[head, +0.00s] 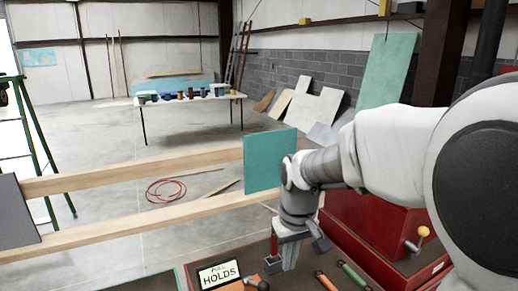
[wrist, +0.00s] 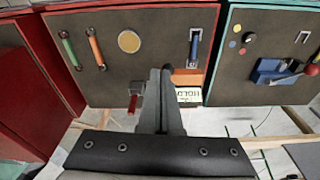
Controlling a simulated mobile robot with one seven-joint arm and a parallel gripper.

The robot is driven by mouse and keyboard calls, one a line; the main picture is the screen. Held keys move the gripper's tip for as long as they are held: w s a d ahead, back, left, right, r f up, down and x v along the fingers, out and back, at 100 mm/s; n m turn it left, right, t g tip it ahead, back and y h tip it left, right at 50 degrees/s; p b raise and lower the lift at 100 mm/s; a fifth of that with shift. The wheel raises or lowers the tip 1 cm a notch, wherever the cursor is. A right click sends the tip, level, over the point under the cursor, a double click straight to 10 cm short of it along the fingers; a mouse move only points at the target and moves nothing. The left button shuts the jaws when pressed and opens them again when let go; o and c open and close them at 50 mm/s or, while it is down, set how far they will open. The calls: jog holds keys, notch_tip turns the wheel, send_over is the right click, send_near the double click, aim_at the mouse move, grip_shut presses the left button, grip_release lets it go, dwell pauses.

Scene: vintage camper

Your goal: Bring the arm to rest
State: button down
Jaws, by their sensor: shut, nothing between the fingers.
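My gripper (head: 288,262) hangs from my bent arm, pointing down in the lower middle of the head view. It is shut and empty, above the dark panel. The wrist view shows its closed fingers (wrist: 163,100) side by side in front of the dark panel (wrist: 150,75). A sign reading "HOLDS" (head: 219,273) lies left of the gripper in the head view. An orange handle (head: 325,281) and a green handle (head: 353,276) lie to its right. The fingertips appear apart from the panel, but the exact gap is hard to tell.
A red box with a yellow-knobbed lever (head: 424,232) stands close on the right. Two wooden rails (head: 130,175) cross ahead, with a teal board (head: 268,160) near their right end. A green ladder (head: 38,140) stands at left. Open floor lies beyond, before a table (head: 142,103).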

jog(key=s+d+r+m+t+b, duration=0.1)
jog(key=s+d+r+m+t, duration=0.1)
jog(key=s, duration=0.6)
jog(key=s+d+r+m+t, duration=0.1)
jog(key=s+d+r, duration=0.3)
jog(key=s, duration=0.5)
jog(key=shift+s+d+m+t+b, duration=0.25)
jog(key=shift+d+m+t+b, duration=0.15)
jog(key=shift+d+t, duration=0.3)
dwell(0.6)
